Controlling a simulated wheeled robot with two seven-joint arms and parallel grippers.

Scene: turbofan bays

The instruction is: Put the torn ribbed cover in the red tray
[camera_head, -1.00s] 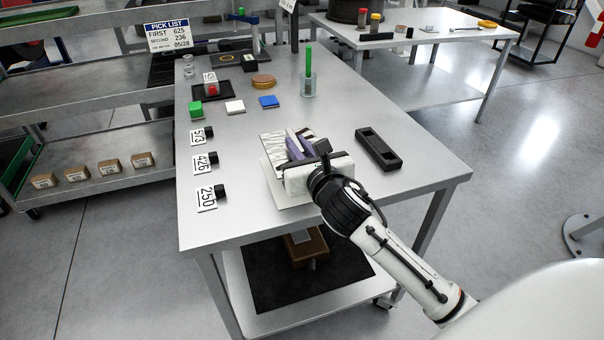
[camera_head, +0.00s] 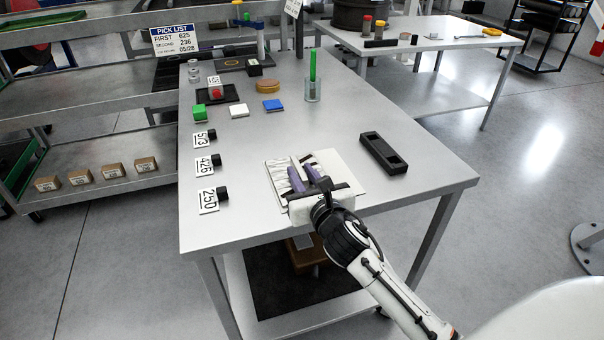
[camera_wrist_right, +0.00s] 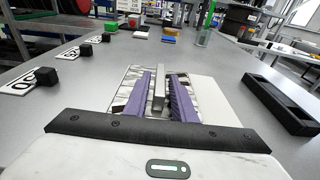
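My right gripper (camera_head: 303,172) is over the near part of the table. Its two purple fingers are spread apart, with a grey upright bar (camera_wrist_right: 159,85) between them in the right wrist view. I cannot tell whether they touch it. Below is a flat white panel (camera_head: 346,172) with a black-and-white streaked part (camera_head: 277,172) on its left. The streaked part also shows in the right wrist view (camera_wrist_right: 128,88). I cannot tell whether any of this is the torn ribbed cover. I cannot make out a red tray. My left gripper is not in view.
A black two-slot holder (camera_head: 384,153) lies right of the panel. Number cards with black blocks, such as 250 (camera_head: 208,201), line the left edge. Green (camera_head: 200,111), white (camera_head: 239,111) and blue (camera_head: 272,105) blocks and a glass with a green stick (camera_head: 312,85) stand farther back.

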